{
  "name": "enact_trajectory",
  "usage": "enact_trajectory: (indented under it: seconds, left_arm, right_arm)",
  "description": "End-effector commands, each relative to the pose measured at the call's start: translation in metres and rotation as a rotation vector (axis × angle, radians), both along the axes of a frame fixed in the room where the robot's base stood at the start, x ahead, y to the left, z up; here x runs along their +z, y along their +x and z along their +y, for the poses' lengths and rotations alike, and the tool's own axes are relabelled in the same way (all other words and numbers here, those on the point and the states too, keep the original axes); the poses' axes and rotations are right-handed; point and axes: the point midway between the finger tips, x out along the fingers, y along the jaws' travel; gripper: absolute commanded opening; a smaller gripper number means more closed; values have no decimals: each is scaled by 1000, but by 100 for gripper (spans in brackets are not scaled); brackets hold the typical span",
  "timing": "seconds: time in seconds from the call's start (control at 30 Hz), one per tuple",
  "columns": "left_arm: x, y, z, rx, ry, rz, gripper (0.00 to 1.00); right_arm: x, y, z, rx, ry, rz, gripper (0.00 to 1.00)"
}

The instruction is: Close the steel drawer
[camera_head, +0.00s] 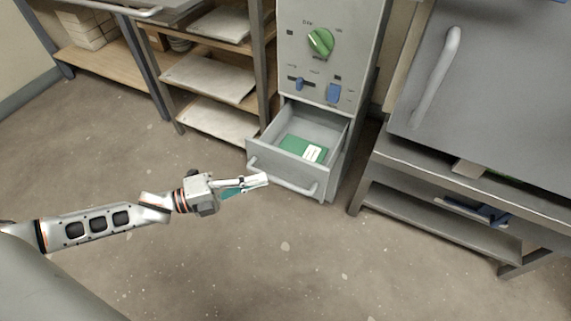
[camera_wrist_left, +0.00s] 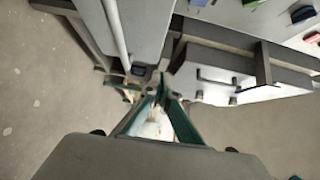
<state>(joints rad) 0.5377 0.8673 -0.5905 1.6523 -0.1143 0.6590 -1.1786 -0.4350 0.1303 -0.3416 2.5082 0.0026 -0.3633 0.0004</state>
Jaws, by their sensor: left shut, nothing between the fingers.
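The steel drawer (camera_head: 258,158) is pulled out at the bottom of a grey cabinet, with a pale bar handle (camera_head: 285,177) across its front. A green item with a white label (camera_head: 303,149) lies inside it. My left gripper (camera_head: 262,180) is shut and empty, its fingertips close to the left end of the handle; I cannot tell whether they touch. In the left wrist view the left gripper (camera_wrist_left: 160,88) shows its fingertips together, with a long pale bar (camera_wrist_left: 116,32) on a grey panel near them. My right gripper is not in view.
The cabinet face above carries a green knob (camera_head: 320,41) and blue switches (camera_head: 333,93). Shelves with pale boards (camera_head: 208,78) stand left of it. A grey metal unit on legs (camera_head: 440,222) stands at the right. The concrete floor in front is clear.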

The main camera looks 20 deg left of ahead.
Motion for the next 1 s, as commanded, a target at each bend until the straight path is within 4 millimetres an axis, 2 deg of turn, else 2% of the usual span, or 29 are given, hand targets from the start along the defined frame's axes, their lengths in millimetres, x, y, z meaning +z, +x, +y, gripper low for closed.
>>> enact_trajectory:
  seconds: [0.2, 0.3, 0.6, 1.0]
  left_arm:
    - [-3, 28, -32, 0, -3, 4, 0]
    - [-4, 41, -41, 0, 0, 4, 0]
    - [-4, 70, -41, 0, 0, 6, 0]
    - [-1, 77, -41, 1, -1, 4, 0]
  right_arm:
    - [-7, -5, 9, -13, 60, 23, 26]
    - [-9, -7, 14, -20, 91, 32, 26]
    - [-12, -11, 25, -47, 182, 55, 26]
    - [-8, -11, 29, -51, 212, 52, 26]
